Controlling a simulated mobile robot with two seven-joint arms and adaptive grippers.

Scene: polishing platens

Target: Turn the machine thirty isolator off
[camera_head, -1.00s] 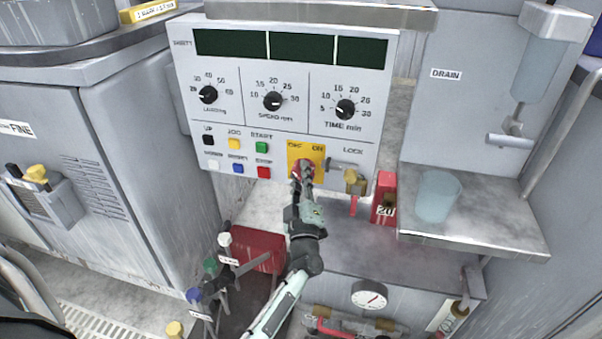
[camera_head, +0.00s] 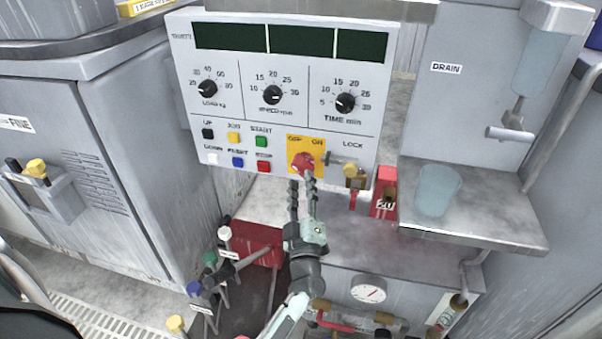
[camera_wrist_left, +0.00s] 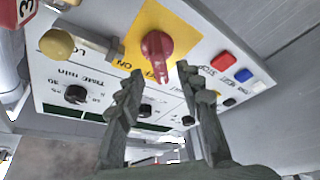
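The machine thirty panel (camera_head: 360,150) carries a red isolator knob (camera_head: 305,162) on a yellow plate (camera_head: 318,146) marked OFF on the left and ON on the right. In the left wrist view the red knob (camera_wrist_left: 157,45) is seen upside down; its grip bar appears to point at the OFF lettering and partly covers it. My left gripper (camera_head: 302,182) is open, just below and in front of the knob. My right gripper is not seen.
Red, blue and other push buttons (camera_head: 237,161) sit to the left. Coloured levers (camera_head: 225,240) stand lower left.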

